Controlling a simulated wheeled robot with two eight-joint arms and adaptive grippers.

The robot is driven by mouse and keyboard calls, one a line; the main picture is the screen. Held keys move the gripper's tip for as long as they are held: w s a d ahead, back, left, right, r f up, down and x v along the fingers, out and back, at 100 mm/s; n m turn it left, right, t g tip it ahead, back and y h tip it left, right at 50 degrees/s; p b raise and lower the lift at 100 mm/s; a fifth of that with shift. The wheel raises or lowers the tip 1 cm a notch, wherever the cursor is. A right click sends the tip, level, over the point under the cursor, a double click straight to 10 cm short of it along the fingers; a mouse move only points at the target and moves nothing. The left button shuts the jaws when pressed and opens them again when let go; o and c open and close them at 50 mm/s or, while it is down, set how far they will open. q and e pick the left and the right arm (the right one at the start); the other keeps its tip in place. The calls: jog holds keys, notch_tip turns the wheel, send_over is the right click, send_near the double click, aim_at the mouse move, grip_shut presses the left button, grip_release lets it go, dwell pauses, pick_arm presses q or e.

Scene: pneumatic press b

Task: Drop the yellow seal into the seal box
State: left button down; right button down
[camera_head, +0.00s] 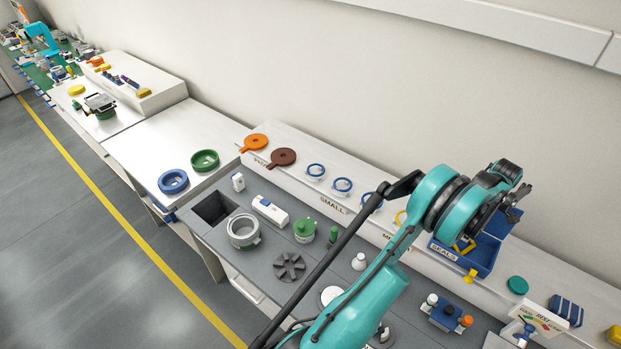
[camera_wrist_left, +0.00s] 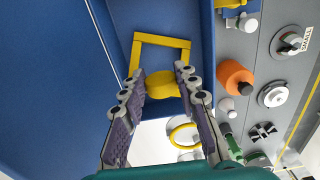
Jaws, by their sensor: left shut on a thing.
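The blue seal box (camera_head: 484,262), labelled SEALS, stands on the pale shelf at the right of the head view. Its blue surface (camera_wrist_left: 45,100) fills the left of the left wrist view. The yellow seal (camera_wrist_left: 161,41) shows there as a square frame with a rounded piece at its near side. My left gripper (camera_wrist_left: 160,76) is shut on that rounded piece. Blue lies behind the frame; I cannot tell whether the seal touches the box. In the head view, my left wrist is over the box and partly covers it. My right gripper is not in view.
Orange and brown discs (camera_head: 283,157) and several ringed parts lie along the shelf left of the box. A green disc (camera_head: 517,285) and a small sign (camera_head: 540,318) stand to its right. The grey bench in front holds several parts. The wall is close behind.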

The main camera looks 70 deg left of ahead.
pick_arm(q)
jog(key=shift+w+f, duration=0.1)
jog(key=shift+f, duration=0.75)
jog(key=shift+s, duration=0.2)
jog(key=c, duration=1)
grip_release()
jog(key=shift+w, duration=0.1)
jog(key=shift+c, duration=0.2)
notch_tip(320, 180, up, 12)
